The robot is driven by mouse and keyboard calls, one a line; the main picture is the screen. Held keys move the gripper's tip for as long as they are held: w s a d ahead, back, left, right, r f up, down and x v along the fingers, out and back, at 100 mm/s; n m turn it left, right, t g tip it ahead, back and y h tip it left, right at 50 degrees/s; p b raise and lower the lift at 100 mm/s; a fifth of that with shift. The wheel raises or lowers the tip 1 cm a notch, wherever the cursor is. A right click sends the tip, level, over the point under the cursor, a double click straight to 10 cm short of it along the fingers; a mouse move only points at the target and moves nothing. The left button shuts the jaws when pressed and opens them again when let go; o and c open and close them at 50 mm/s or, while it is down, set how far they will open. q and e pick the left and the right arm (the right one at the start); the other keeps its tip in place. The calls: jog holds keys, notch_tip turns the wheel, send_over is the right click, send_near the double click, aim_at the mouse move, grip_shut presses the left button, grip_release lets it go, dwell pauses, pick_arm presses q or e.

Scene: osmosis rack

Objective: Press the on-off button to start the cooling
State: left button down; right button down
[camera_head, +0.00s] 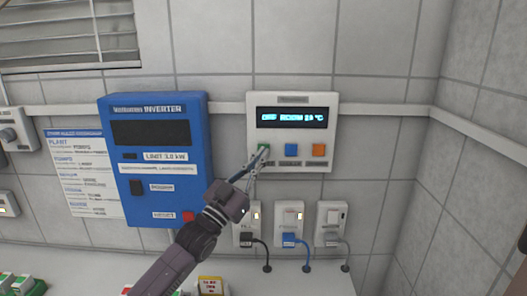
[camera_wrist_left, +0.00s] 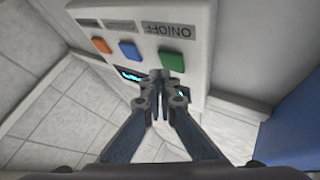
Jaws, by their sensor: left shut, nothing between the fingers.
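The white control box (camera_head: 292,100) on the tiled wall has a lit display (camera_head: 293,117) with blue text that seems to start with "OFF". Below it are a green button (camera_head: 264,148), a blue button (camera_head: 291,149) and an orange button (camera_head: 319,150). In the left wrist view the box appears upside down, with the green button (camera_wrist_left: 172,60) beside an ON/OFF label (camera_wrist_left: 172,31). My left gripper (camera_head: 262,153) is shut and empty. Its tips are at the green button, partly covering it in the head view; I cannot tell if they touch. The right gripper is out of view.
A blue inverter box (camera_head: 198,130) hangs to the left of the control box. Below the box are several sockets with switches, including one with a blue plug (camera_head: 289,240). A poster (camera_head: 80,165) is at the left. The wall corner is at the right.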

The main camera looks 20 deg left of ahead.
pick_arm(q)
jog(key=shift+w, duration=0.3)
jog(key=shift+w+a+b, duration=0.2)
jog(key=shift+w+b, duration=0.1)
jog(key=shift+w, duration=0.05)
dwell(0.6)
jog(key=shift+s+d, duration=0.1)
jog(key=shift+s, duration=0.05)
jog(key=shift+s+d+p, duration=0.15)
jog(key=shift+s+p, duration=0.25)
jog(key=shift+s, duration=0.2)
jog(key=shift+s+d+p, duration=0.2)
jog(key=shift+s+p, duration=0.2)
jog(key=shift+s, duration=0.4)
jog(key=shift+s+d+p, duration=0.25)
jog(key=shift+s+p, duration=0.2)
jog(key=shift+s, duration=0.35)
jog(key=shift+s+d+p, duration=0.2)
jog(key=shift+s+p, duration=0.2)
jog(key=shift+s, duration=0.4)
